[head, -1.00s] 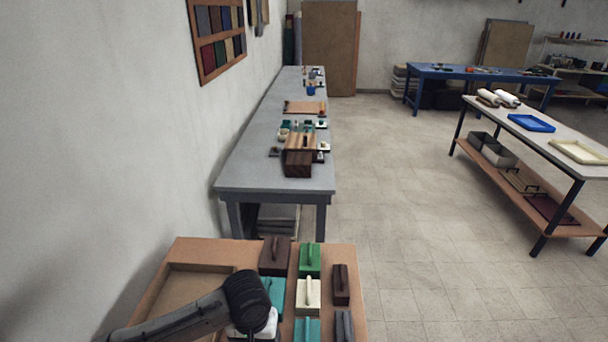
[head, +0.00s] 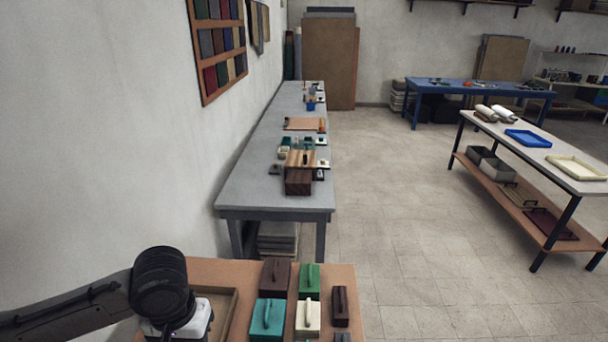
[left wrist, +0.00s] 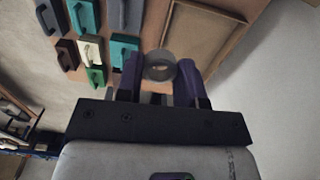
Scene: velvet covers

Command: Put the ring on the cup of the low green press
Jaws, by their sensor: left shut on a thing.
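My left gripper (left wrist: 160,72) is shut on a grey ring (left wrist: 160,66), held between its two purple fingertips in the left wrist view. In the head view my left wrist hangs over the left part of the near brown board, and the fingers and ring are hidden there. A green block with a handle (head: 309,280) stands at the board's back right; it also shows in the left wrist view (left wrist: 95,77). No green press with a cup can be made out for certain. My right gripper is not in view.
The board (head: 222,268) carries several handled blocks, among them teal (head: 267,318), cream (head: 308,316) and dark brown (head: 340,305). A recessed tray (left wrist: 205,38) lies beside them. A long grey bench (head: 250,190) with small items stands behind.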

